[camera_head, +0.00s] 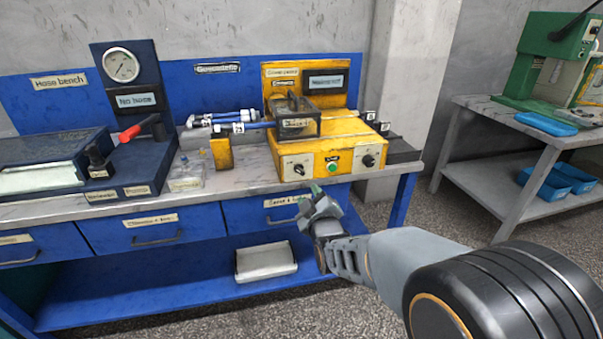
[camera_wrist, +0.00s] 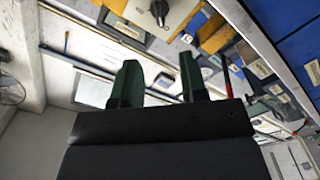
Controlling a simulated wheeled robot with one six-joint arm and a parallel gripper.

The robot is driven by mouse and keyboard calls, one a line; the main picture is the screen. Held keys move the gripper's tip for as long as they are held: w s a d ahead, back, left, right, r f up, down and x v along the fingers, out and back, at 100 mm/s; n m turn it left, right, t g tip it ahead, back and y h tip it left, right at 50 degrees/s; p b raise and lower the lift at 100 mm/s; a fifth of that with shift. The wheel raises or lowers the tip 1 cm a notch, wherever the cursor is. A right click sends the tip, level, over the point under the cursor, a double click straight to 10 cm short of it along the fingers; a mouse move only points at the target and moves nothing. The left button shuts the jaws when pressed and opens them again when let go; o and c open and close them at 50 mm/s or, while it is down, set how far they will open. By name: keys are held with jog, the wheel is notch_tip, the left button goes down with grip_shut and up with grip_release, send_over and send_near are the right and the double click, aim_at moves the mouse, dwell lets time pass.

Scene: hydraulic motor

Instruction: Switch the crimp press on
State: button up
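The yellow crimp press (camera_head: 346,147) stands on the right part of the workbench, with a clear guard box (camera_head: 298,122) on top. Its front has a dark knob on a white plate at the left (camera_head: 298,168), a green button (camera_head: 333,168) in the middle and another dark knob (camera_head: 369,160) at the right. The labels by them are too small to read. My gripper (camera_head: 316,196) is in front of and below the press front, apart from it. In the wrist view its two green fingers (camera_wrist: 160,82) are spread with nothing between them. A dark knob on a white plate (camera_wrist: 159,10) shows at the top there.
The workbench (camera_head: 225,182) has blue drawers below its top. A hose bench with a gauge (camera_head: 121,65) and a red-handled lever (camera_head: 133,132) stands at the left. Hose pieces (camera_head: 222,119) and a yellow block (camera_head: 222,153) lie left of the press. A green machine (camera_head: 553,62) stands on another table.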

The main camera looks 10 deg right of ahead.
aim_at(300, 172)
jog(key=w+b, duration=0.1)
jog(key=w, duration=1)
jog(key=shift+w, duration=0.15)
jog(key=shift+c, duration=0.4)
grip_shut()
jog(key=shift+d, duration=0.15)
